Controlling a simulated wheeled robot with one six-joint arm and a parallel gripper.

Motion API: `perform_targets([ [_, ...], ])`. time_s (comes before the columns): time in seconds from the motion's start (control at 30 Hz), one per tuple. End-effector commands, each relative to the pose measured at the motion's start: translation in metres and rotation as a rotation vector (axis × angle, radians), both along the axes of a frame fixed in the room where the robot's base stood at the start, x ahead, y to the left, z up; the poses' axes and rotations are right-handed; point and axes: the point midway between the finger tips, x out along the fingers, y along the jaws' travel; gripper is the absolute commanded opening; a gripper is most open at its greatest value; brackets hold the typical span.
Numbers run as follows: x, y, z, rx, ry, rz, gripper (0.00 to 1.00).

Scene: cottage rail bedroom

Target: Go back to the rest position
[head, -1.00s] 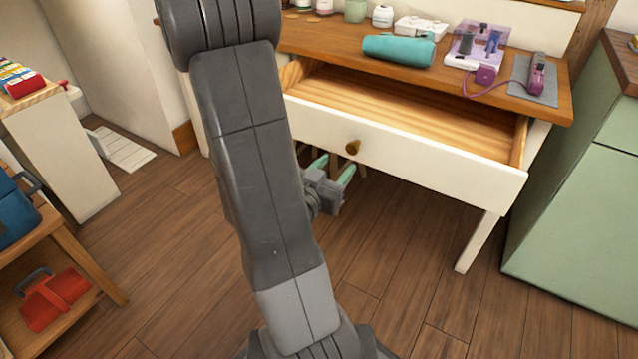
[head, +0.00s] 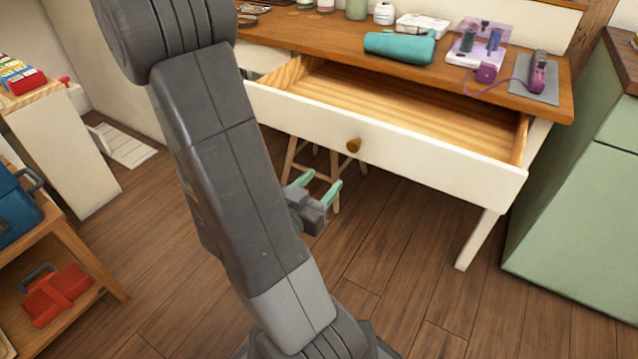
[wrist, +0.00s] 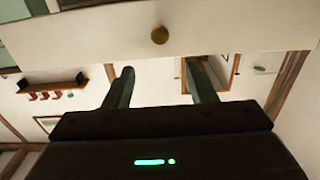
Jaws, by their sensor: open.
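My gripper (head: 320,187) is open and empty in the head view, low in front of the desk and below its drawer. Its two green fingers point toward the desk. In the wrist view my gripper (wrist: 160,85) shows its two fingers spread with nothing between them. The white drawer front (wrist: 110,40) with its round knob (wrist: 159,35) spans the top of that view, beyond the fingertips. In the head view the drawer (head: 400,150) stands pulled open and looks empty inside. My arm hides part of the desk's left side.
The desktop (head: 330,40) holds a teal case (head: 400,47), a purple clear stand (head: 478,45) and several jars. A stool (head: 300,165) stands under the desk. A green cabinet (head: 585,200) is at right. A wooden shelf (head: 85,265) with a red toolbox (head: 57,293) is at left.

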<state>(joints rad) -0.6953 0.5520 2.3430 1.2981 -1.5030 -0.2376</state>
Motion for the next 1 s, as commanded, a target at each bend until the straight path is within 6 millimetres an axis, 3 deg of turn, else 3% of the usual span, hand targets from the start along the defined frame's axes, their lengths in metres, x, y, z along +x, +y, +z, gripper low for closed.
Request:
perform_targets([
  [0.43,0.006,-0.004,0.000,0.002,0.000,-0.003,0.51],
  [1.0,0.055,-0.037,-0.001,0.002,-0.001,-0.003,0.51],
])
